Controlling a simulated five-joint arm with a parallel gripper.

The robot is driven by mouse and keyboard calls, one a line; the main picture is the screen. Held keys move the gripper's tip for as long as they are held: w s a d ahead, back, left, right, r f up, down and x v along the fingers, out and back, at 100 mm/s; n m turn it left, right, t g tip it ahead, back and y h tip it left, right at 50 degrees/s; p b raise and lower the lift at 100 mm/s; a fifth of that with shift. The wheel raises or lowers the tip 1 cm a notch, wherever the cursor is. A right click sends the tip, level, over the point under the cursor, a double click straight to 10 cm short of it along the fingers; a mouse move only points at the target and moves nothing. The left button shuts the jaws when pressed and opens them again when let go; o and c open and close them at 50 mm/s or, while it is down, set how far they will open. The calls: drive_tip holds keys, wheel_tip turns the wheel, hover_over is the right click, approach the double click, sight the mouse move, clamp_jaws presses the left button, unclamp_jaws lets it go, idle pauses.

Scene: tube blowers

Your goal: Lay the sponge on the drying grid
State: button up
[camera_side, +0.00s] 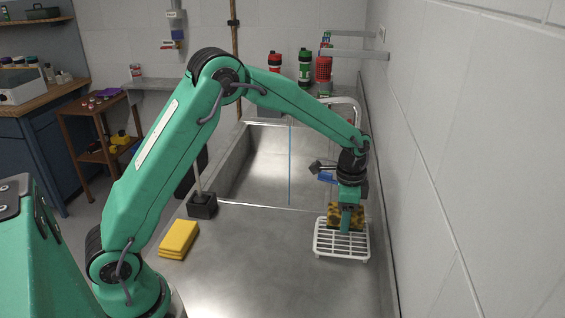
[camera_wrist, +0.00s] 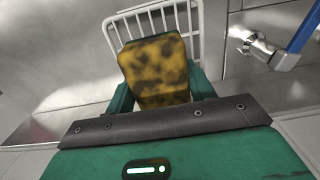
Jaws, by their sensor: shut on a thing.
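The sponge (camera_wrist: 155,68) is yellow-brown with dark blotches. In the side view the sponge (camera_side: 333,215) sits at the far part of the white wire drying grid (camera_side: 342,252), partly hidden behind my gripper. My gripper (camera_side: 346,222) points down over the grid and is shut on the sponge. In the wrist view the green fingers stand on both sides of the sponge, and the drying grid (camera_wrist: 190,20) shows behind it. I cannot tell whether the sponge touches the grid's bars.
Folded yellow cloths (camera_side: 178,240) lie on the metal counter (camera_side: 250,262) to the left. A black block with a stick (camera_side: 202,206) stands by the sink basin (camera_side: 265,165). A white wall (camera_side: 450,150) rises close on the right. The middle counter is clear.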

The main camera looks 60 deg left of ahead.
sight(342, 235)
drive_tip(key=shift+f, duration=2)
drive_tip(key=shift+f, duration=0.15)
drive_tip(key=o, duration=1)
wheel_tip(342, 235, up, 12)
drive_tip(key=shift+f, duration=0.25)
drive_tip(key=shift+r, duration=0.45)
drive_tip(key=shift+s+r, duration=0.1)
